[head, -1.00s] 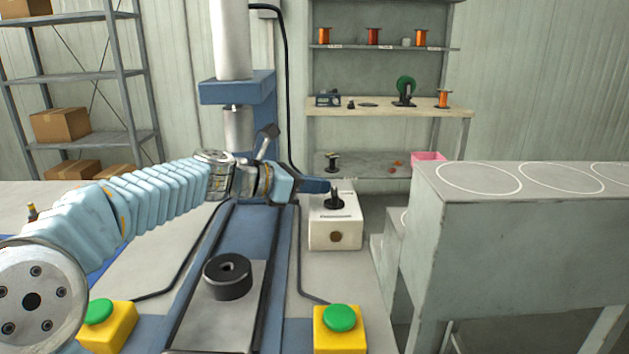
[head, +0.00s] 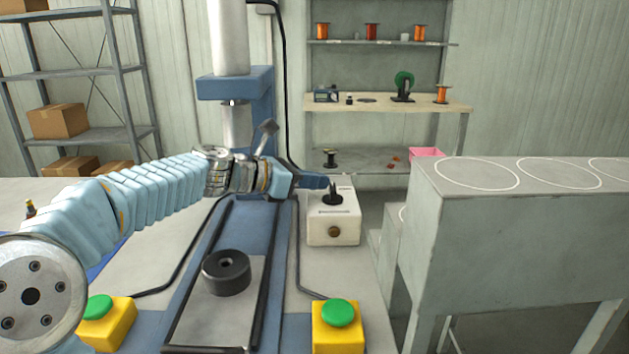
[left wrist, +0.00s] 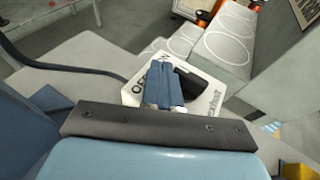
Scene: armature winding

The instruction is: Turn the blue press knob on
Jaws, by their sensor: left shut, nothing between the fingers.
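A white control box (head: 333,226) stands on the bench right of the blue press (head: 236,85). A black knob (head: 333,197) sits on its top; it also shows in the left wrist view (left wrist: 196,92). The lettering "OFF" is readable on the box there, with "ON" partly hidden. My left gripper (head: 327,183) is shut with nothing in it, its blue fingers (left wrist: 165,82) right beside the knob. I cannot tell whether they touch it. The fingers cover part of the box top. My right gripper is not in view.
Two yellow boxes with green buttons, left (head: 108,322) and right (head: 339,326), stand at the front. A black round part (head: 226,273) sits on the press's slide. A grey stand (head: 510,230) rises at the right. A black cable runs behind my gripper.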

